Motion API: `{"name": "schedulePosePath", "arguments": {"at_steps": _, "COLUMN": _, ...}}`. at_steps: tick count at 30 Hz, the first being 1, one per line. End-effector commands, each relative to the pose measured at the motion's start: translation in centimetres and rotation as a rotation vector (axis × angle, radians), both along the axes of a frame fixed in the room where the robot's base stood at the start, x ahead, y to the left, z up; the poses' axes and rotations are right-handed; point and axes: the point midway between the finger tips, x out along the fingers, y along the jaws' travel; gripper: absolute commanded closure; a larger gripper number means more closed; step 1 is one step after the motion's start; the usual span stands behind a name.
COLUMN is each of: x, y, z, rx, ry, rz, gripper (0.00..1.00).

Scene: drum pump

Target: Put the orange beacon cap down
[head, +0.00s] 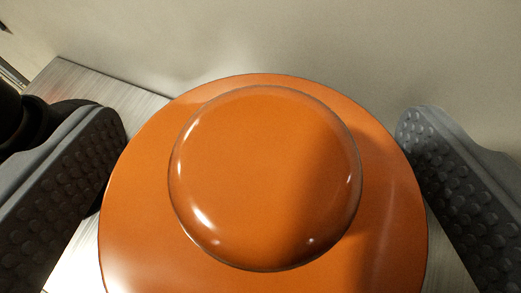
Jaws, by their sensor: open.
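The orange beacon cap (265,175) fills the middle of the head view, a shiny round dome on a wider orange disc that runs past the lower edge. My gripper (262,150) is open, with one grey studded finger on each side of the cap. The right finger looks close to the disc's edge, and the left finger overlaps or nearly meets it; I cannot tell whether either touches. The cap's underside is hidden, and it appears to be on or over a light brushed surface (85,82).
A plain pale wall or panel (330,40) stands behind the cap. The light surface's back edge runs from the upper left behind the cap. A dark rounded thing (15,115) shows at the far left, partly behind the left finger.

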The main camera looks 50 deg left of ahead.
Motion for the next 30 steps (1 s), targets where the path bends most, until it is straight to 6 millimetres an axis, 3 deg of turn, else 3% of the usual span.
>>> {"name": "schedulePosePath", "arguments": {"at_steps": 8, "x": -1.1, "y": -1.6, "z": 1.0, "rx": 0.002, "ry": -0.004, "rz": -0.001, "gripper": 0.08}}
{"name": "schedulePosePath", "arguments": {"at_steps": 22, "x": -5.6, "y": -7.7, "z": 4.6, "rx": 0.001, "ry": 0.0, "rz": -0.001, "gripper": 0.08}}
{"name": "schedulePosePath", "arguments": {"at_steps": 30, "x": -6.4, "y": -8.7, "z": 5.2, "rx": -0.001, "ry": 0.001, "rz": 0.0, "gripper": 0.08}}
